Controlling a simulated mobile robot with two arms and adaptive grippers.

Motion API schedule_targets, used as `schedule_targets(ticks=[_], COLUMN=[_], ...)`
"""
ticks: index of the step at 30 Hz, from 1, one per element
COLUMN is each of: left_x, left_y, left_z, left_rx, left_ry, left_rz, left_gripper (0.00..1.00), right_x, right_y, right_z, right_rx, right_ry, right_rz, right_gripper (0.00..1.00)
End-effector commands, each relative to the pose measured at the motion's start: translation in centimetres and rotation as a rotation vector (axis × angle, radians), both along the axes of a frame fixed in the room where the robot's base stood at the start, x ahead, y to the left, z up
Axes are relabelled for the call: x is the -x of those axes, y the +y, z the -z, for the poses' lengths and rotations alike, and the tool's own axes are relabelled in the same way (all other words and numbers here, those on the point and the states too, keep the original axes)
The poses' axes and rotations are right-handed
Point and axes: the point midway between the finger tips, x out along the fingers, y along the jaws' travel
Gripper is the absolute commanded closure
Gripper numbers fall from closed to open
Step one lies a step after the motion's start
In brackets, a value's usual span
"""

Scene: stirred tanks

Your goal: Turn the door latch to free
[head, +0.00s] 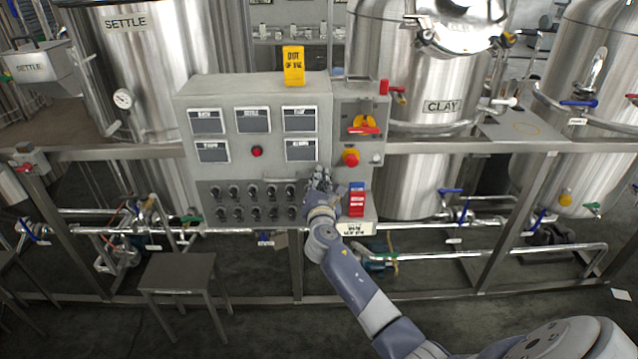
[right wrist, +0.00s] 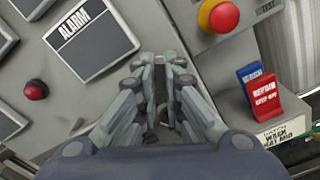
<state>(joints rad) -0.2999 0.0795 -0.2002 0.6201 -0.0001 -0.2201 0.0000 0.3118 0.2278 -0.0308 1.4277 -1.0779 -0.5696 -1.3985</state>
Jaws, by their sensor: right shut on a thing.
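The grey control cabinet (head: 260,95) stands in the middle of the head view, with labelled dark panels on its door. My right gripper (head: 321,178) is at the door's right side, below the ALARM panel (head: 301,150). In the right wrist view its fingers (right wrist: 160,62) are close together in front of the cabinet face, shut on what appears to be the door latch. The fingers hide the latch almost wholly, so I cannot tell its angle. My left gripper is not in view.
Right of the gripper are a red emergency button (head: 351,158), a red-and-yellow rotary switch (head: 364,125) and red and blue tags (head: 357,203). Rows of black knobs (head: 255,203) lie left. A yellow sign (head: 293,65) stands on top. Steel tanks and pipes surround the cabinet.

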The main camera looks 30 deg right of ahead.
Motion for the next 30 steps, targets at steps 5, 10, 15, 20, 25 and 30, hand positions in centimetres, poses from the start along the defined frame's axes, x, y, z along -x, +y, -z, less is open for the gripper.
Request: schedule_targets(ticks=[5,10,15,20,25,30], left_x=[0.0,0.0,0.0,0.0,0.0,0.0], left_y=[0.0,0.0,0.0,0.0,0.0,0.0], left_z=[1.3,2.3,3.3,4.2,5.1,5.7], left_rx=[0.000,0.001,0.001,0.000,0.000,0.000], left_ry=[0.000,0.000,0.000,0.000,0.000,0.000], left_rz=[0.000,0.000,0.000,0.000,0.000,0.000], left_gripper=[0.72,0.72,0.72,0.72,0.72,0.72], right_x=[0.0,0.0,0.1,0.1,0.1,0.1], right_y=[0.0,0.0,-0.1,-0.1,-0.1,-0.1], right_z=[0.3,0.4,0.4,0.5,0.5,0.4], right_rx=[-0.144,-0.284,-0.422,-0.551,-0.679,-0.787], right_ry=[-0.090,-0.174,-0.259,-0.337,-0.415,-0.482], right_rz=[0.000,0.000,0.000,-0.001,-0.001,-0.001], right_gripper=[1.00,1.00,1.00,1.00,1.00,1.00])
